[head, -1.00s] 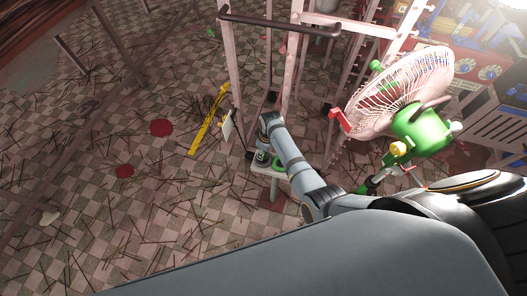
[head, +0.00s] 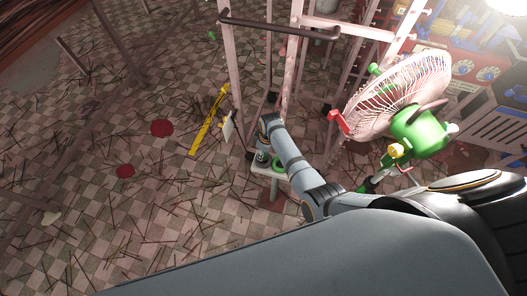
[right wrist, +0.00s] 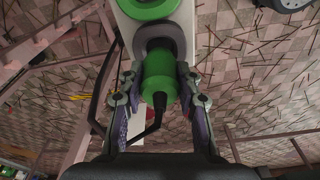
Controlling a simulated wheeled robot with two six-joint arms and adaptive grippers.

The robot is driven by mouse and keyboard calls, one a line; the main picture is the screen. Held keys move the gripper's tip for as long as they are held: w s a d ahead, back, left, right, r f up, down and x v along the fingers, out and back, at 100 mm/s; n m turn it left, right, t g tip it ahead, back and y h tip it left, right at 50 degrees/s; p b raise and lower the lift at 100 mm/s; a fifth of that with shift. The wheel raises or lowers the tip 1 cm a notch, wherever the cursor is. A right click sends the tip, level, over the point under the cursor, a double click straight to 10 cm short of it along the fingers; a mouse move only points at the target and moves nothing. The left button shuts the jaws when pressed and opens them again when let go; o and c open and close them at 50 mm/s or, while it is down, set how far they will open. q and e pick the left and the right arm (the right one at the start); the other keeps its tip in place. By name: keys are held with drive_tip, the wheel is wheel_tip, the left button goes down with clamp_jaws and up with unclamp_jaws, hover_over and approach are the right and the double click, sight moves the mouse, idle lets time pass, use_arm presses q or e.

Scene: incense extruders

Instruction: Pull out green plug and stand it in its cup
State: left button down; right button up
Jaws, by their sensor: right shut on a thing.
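The green plug (right wrist: 160,72) is a short green cylinder in the middle of the right wrist view, with a thin black bent piece at its near end. My right gripper (right wrist: 158,82) is shut on it, one finger on each side. The plug's far end meets a dark grey ring (right wrist: 163,40); I cannot tell how deep it sits there. Beyond lies a green ring-shaped part (right wrist: 152,9) on a white stand, perhaps the cup. In the head view, green round parts (head: 278,164) show on the small white stand (head: 268,173) beside my right wrist. My left gripper is out of view.
A white-caged fan with a green motor (head: 418,132) stands right of my arm. Pale upright posts and a rack (head: 232,65) rise behind the stand. A yellow bar (head: 208,120) and thin sticks lie on the checkered floor, with dark red patches (head: 161,128).

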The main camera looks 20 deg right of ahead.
drive_tip(key=shift+f+b, duration=1)
drive_tip(key=shift+f, duration=0.45)
idle(0.3)
drive_tip(key=o, duration=1.2)
drive_tip(key=shift+o, duration=0.2)
drive_tip(key=r, duration=0.8)
drive_tip(key=s+d+r, duration=0.1)
drive_tip(key=r, duration=0.3)
